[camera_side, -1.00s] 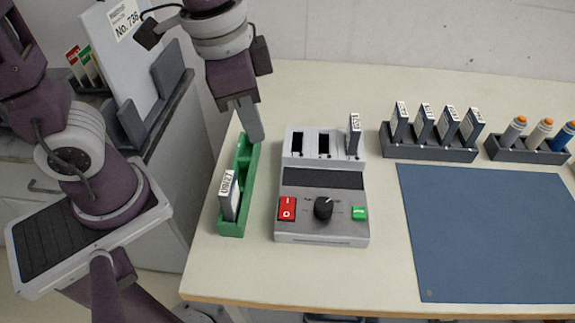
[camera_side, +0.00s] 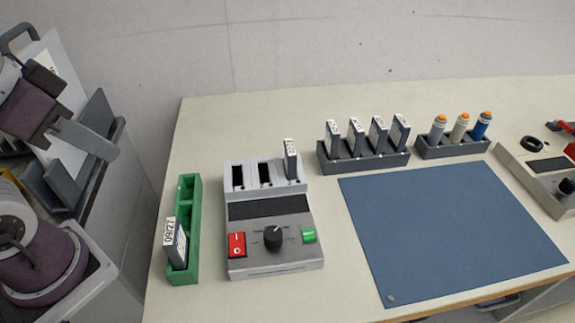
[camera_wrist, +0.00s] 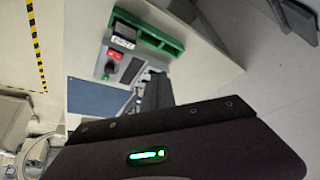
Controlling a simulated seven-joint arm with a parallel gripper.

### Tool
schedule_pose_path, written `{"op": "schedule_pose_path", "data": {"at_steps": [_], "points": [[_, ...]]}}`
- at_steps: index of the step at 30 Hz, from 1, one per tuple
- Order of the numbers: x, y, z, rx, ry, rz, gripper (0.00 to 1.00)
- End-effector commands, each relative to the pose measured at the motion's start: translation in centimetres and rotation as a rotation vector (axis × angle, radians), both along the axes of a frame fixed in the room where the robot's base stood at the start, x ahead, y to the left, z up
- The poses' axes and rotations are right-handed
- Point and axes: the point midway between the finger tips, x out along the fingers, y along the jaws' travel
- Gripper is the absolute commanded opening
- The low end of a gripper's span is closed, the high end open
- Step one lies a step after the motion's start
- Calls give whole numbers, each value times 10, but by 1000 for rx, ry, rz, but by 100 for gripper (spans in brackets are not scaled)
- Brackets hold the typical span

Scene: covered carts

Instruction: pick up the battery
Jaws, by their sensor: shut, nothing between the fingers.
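A dark flat battery (camera_side: 176,245) with a white label reading 09/27 stands upright in the near end of the green tray (camera_side: 189,193). Another battery (camera_side: 291,160) stands in the right slot of the grey charger (camera_side: 268,209); its other two slots are empty. Several similar batteries (camera_side: 355,138) stand in a dark rack behind the blue mat. My gripper (camera_side: 108,150) is at the left of the side view, off the table beside the grey cart. It is shut and empty, well apart from every battery. The green tray also shows in the wrist view (camera_wrist: 150,33).
The blue mat (camera_side: 450,230) lies bare right of the charger. A rack (camera_side: 453,147) of orange-tipped cylinders stands behind it. A grey device (camera_side: 545,180) sits at the right edge. The cart (camera_side: 100,100) with upright grey panels is close to my gripper.

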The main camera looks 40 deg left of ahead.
Motion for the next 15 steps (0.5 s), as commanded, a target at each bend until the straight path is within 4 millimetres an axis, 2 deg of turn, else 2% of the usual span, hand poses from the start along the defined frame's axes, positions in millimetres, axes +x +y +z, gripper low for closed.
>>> {"op": "schedule_pose_path", "data": {"at_steps": [11, 15], "points": [[0, 0, 0, 0, 0, -1, 0], [0, 0, 0, 0, 0, -1, 28]]}}
